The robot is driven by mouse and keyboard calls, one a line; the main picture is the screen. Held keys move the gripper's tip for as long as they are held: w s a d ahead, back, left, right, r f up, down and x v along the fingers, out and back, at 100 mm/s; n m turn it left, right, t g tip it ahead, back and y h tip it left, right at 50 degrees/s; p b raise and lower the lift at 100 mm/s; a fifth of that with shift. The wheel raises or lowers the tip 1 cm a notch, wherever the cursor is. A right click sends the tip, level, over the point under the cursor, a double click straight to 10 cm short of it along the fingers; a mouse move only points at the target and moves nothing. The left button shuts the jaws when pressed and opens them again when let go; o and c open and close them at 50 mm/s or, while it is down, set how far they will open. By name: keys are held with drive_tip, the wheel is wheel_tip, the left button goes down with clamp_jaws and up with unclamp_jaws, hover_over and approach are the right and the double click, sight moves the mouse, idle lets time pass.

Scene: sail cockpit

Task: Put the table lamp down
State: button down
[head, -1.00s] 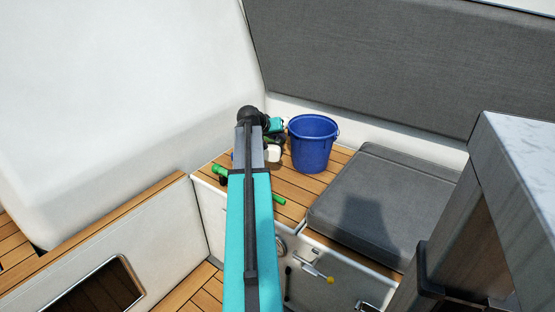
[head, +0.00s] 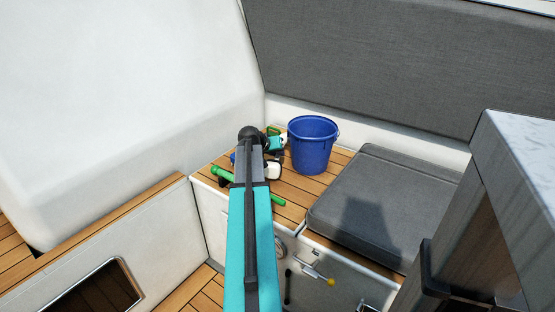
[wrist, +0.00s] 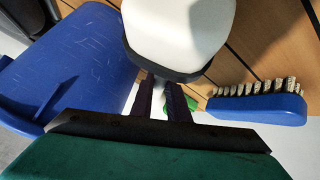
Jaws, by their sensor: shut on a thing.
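The table lamp has a white, rounded shade (wrist: 180,32) with a dark rim, close in front of my gripper (wrist: 163,84) in the wrist view. The two dark fingers reach to just under that rim and are shut on the lamp; the part between them is mostly hidden. In the head view the white lamp (head: 273,170) shows just right of my arm, over the slatted wooden seat (head: 293,190). My arm hides most of the gripper there. I cannot tell whether the lamp touches the wood.
A blue bucket (head: 312,145) stands to the right of the lamp, with a grey cushion (head: 385,200) beyond it. A green rod-shaped thing (head: 277,202) lies near the front edge, partly behind my arm. A blue brush (wrist: 262,107) with pale bristles lies close to the gripper.

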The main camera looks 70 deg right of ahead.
sight(274, 170)
drive_tip(key=shift+f, duration=1.35)
drive_tip(key=shift+f+b, duration=0.2)
drive_tip(key=shift+b, duration=0.1)
drive_tip(key=c, duration=1.7)
unclamp_jaws()
drive_tip(key=shift+r, duration=0.15)
drive_tip(key=shift+a+r, duration=0.1)
drive_tip(key=shift+r, duration=0.05)
drive_tip(key=p+v, duration=0.2)
drive_tip(key=v, duration=0.9)
drive_tip(key=shift+a+r, duration=0.2)
drive_tip(key=shift+a, duration=0.15)
drive_tip(key=shift+o, duration=0.4)
